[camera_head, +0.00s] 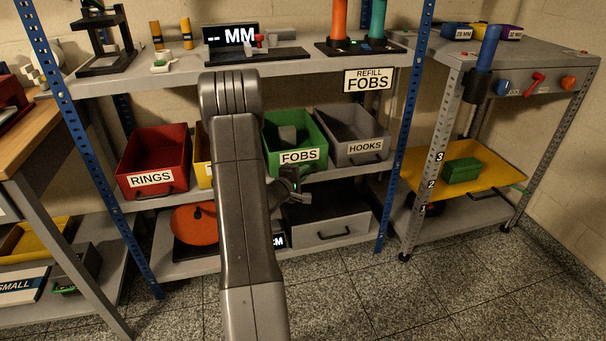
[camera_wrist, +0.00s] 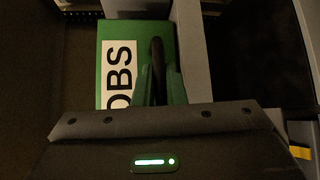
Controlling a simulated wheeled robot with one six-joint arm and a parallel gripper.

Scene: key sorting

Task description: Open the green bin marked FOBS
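The green bin marked FOBS (camera_head: 298,156) sits on the middle shelf between the yellow and grey bins. Its lid state is not clear; its top looks open, with a green block-like shape inside. In the wrist view the green bin's front (camera_wrist: 118,35) shows part of the label, reading OBS, turned sideways. A dark bar-like handle (camera_wrist: 157,58) sits beside the label. My gripper (camera_head: 291,182) is at the bin's front, just below the label. In the wrist view its two fingers (camera_wrist: 159,88) lie on either side of the handle. Whether they press on it is hard to tell.
My arm covers most of the yellow bin (camera_head: 203,174). An orange round thing (camera_head: 195,222) and a grey drawer (camera_head: 328,228) are on the shelf below.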

